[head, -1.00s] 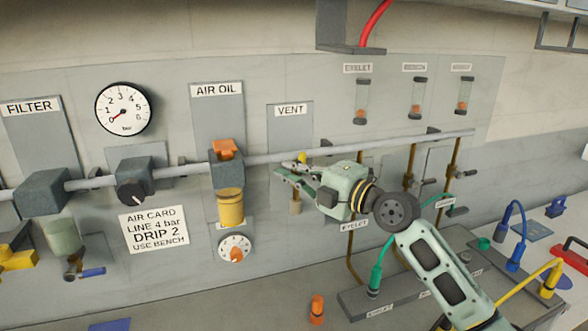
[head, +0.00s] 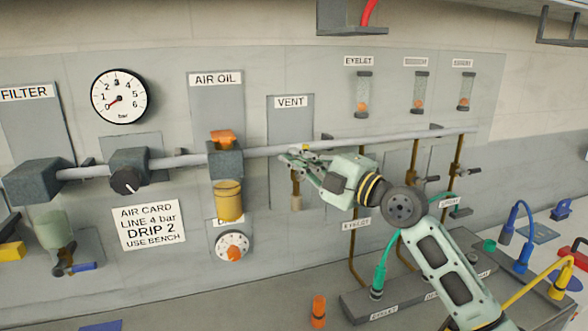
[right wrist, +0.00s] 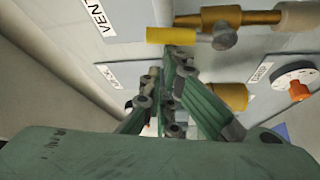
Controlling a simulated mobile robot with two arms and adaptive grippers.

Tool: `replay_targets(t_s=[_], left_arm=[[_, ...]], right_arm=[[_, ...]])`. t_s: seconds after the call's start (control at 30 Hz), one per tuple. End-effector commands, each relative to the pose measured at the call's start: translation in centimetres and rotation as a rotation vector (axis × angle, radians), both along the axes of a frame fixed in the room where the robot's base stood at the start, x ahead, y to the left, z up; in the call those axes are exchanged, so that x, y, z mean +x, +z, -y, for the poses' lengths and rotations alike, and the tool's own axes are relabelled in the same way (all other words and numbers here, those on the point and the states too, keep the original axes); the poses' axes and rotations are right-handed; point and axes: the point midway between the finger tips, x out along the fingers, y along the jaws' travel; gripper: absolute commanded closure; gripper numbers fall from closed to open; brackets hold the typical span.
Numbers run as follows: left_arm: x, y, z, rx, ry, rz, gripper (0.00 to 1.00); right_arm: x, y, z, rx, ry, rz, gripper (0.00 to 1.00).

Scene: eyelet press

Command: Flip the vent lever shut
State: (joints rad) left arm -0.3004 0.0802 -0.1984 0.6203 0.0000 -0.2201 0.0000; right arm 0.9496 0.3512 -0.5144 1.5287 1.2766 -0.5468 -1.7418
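The vent lever is a yellow handle (right wrist: 170,35) on a grey knob beside a brass pipe (right wrist: 232,19). In the right wrist view it lies roughly parallel to that pipe. In the head view only a bit of yellow (head: 305,147) shows, below the VENT plate (head: 291,102), with the fingers largely hiding the valve. My right gripper (head: 287,158) is at the valve, its fingers close together and apparently shut. In the right wrist view its fingertips (right wrist: 175,62) are close to the handle; whether they touch it I cannot tell. My left gripper is out of view.
A grey air line (head: 380,138) runs along the wall just above the gripper. The AIR OIL unit with its amber bowl (head: 229,201) and a dial (head: 232,246) are to the left. Brass drops with valves (head: 457,173) are to the right. A green hose (head: 380,262) stands below.

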Motion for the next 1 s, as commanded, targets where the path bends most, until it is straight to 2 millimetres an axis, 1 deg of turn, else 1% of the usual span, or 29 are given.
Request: replay_targets(t_s=[0.03,0.17,0.3,0.4,0.5,0.6,0.73,0.87,1.0], left_arm=[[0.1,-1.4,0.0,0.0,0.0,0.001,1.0],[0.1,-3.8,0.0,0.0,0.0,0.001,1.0],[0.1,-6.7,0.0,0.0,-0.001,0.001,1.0],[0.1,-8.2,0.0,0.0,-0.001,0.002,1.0],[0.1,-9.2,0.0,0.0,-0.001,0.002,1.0],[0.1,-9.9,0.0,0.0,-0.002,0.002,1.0],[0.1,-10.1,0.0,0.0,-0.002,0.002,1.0],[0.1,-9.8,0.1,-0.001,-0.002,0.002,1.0],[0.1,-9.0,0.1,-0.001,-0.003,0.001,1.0]], right_arm=[[0.1,-0.6,0.3,0.022,-0.003,-0.003,1.0],[0.3,-0.8,0.8,0.098,-0.003,-0.027,1.0],[0.5,-0.9,1.5,0.213,-0.003,-0.065,1.0],[0.7,-0.7,2.1,0.304,-0.002,-0.096,1.0],[0.9,-0.6,2.8,0.394,-0.003,-0.126,1.0],[1.1,-0.5,3.3,0.484,-0.002,-0.156,1.0],[1.4,-0.6,4.1,0.601,-0.002,-0.195,1.0],[1.6,-0.7,4.7,0.72,-0.001,-0.234,1.0],[1.9,-1.0,5.4,0.847,-0.002,-0.277,1.0]])
